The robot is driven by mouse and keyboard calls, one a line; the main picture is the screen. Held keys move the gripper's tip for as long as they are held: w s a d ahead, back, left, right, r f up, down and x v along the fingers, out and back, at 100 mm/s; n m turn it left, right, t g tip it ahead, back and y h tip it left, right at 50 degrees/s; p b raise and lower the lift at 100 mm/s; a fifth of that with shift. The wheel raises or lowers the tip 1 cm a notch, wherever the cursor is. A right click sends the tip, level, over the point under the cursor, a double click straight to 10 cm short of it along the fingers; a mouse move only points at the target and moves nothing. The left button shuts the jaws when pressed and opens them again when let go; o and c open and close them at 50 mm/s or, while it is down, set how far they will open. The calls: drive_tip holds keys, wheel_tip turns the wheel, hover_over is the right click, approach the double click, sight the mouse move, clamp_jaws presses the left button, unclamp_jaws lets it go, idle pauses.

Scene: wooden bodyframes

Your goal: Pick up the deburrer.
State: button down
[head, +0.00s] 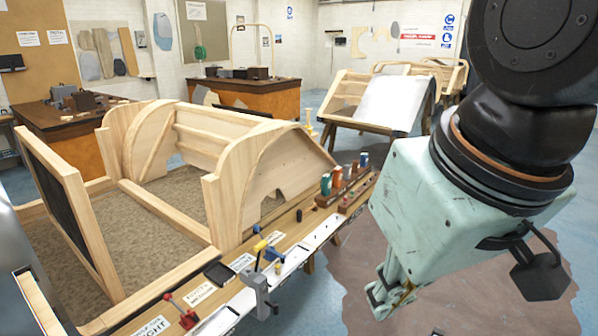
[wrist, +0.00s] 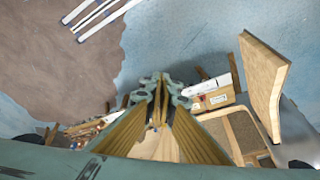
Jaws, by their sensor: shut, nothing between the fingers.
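My gripper (head: 385,293) hangs at the right of the head view, to the right of the bench strip and apart from it. Its fingers look closed together with nothing between them, also in the wrist view (wrist: 161,82). I cannot tell for sure which tool is the deburrer. Small hand tools stand along the bench strip: a yellow-and-blue tool (head: 266,247) near a grey clamp (head: 261,290), and a red-handled tool (head: 181,312) at the front left. Several coloured handles stand in a wooden holder (head: 345,190) farther back.
A large wooden bodyframe (head: 240,190) rises behind the tool strip, with an upright panel (head: 75,215) at left. Other frames (head: 345,90) and an orange-fronted workbench (head: 250,98) stand farther back. Open floor (head: 350,290) lies under my gripper.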

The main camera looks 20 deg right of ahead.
idle(0.4)
drive_tip(key=c, duration=2.1)
unclamp_jaws()
drive_tip(key=shift+w+d, duration=0.1)
drive_tip(key=shift+d, duration=0.05)
